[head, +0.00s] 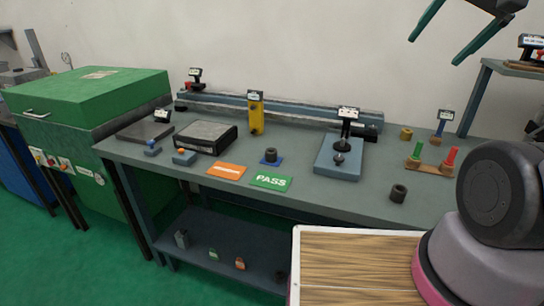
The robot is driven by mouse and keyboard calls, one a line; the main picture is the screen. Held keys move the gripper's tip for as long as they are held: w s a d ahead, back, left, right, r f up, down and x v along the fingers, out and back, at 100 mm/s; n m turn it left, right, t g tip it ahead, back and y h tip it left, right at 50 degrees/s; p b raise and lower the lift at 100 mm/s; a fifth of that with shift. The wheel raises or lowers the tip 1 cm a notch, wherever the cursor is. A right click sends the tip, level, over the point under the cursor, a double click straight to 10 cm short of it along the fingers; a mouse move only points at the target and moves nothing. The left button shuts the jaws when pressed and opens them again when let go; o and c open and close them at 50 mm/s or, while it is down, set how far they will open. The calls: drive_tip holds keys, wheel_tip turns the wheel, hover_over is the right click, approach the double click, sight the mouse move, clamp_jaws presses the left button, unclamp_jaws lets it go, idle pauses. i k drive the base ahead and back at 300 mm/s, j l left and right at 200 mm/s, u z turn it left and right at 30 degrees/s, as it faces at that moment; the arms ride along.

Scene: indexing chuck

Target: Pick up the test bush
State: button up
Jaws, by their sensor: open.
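A short dark hollow bush (398,193) stands by itself near the right front edge of the grey bench (330,195). A similar dark bush (270,155) sits on a small blue base mid-bench. No readable label shows which of the two is the test bush. My gripper (435,50) is at the top right, above and well away from both bushes. Its two green fingers are spread apart with nothing between them.
A green PASS card (271,182) and an orange card (226,171) lie near the front edge. A blue block with a gauge stand (338,160), a brass ring (406,133) and a rack with green and red plugs (430,168) stand nearby. A wood-topped surface (355,265) is in the foreground.

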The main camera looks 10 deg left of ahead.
sight(271, 154)
drive_tip(key=i+j+z, duration=0.15)
drive_tip(key=j, duration=0.25)
drive_tip(key=j+z, duration=0.15)
drive_tip(key=j, duration=0.25)
drive_tip(key=i+j+z, duration=0.1)
drive_tip(key=j, duration=0.35)
